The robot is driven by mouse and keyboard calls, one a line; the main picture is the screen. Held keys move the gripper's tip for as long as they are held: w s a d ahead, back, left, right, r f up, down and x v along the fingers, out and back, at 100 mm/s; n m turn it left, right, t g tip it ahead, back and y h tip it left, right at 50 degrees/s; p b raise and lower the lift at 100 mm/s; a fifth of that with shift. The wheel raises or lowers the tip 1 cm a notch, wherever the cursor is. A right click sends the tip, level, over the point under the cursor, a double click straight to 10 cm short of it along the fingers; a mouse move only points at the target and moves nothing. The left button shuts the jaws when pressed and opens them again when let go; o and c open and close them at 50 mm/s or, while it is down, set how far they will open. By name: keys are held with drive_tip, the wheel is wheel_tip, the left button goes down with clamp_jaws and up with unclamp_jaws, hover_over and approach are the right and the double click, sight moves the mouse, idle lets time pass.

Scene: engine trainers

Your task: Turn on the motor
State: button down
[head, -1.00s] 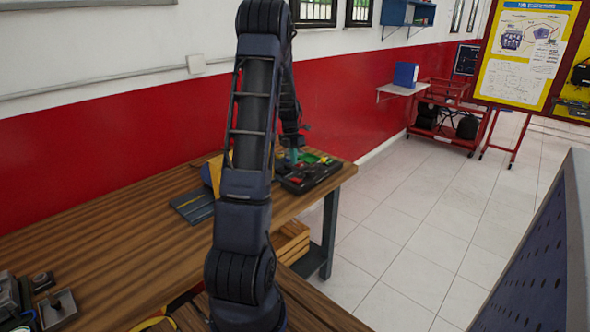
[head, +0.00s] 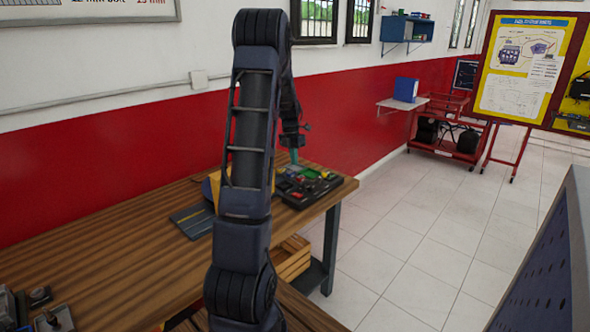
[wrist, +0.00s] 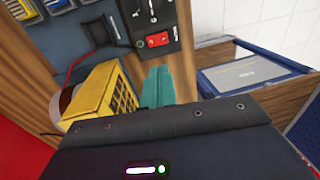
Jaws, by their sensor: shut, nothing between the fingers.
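My gripper (wrist: 158,87) has teal fingers that are shut and empty. It points at a dark panel (wrist: 140,22) with a red block (wrist: 158,40), a small green spot beside it and silver levers. In the wrist view the fingertips appear just short of the red block, apart from it in the picture; their height above it is unclear. In the head view the gripper (head: 294,156) hangs over the same dark unit (head: 300,196) at the bench's far right end. Which part is the motor or its switch I cannot tell.
A yellow box with a grille (wrist: 98,98) stands close to the fingers. A flat dark-blue item (head: 193,220) lies on the wooden bench (head: 110,258). A blue-framed case (wrist: 250,75) shows at right in the wrist view. The tiled floor (head: 415,235) right of the bench is clear.

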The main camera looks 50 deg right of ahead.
sight(299, 195)
drive_tip(key=shift+s, duration=0.5)
drive_tip(key=f, duration=0.4)
drive_tip(key=s+f, duration=0.1)
drive_tip(key=f, duration=0.4)
drive_tip(key=s+f, duration=0.1)
drive_tip(key=f, duration=0.3)
drive_tip(key=shift+f, duration=0.45)
drive_tip(key=shift+s+f, duration=0.1)
drive_tip(key=shift+f, duration=0.15)
drive_tip(key=shift+w, duration=0.2)
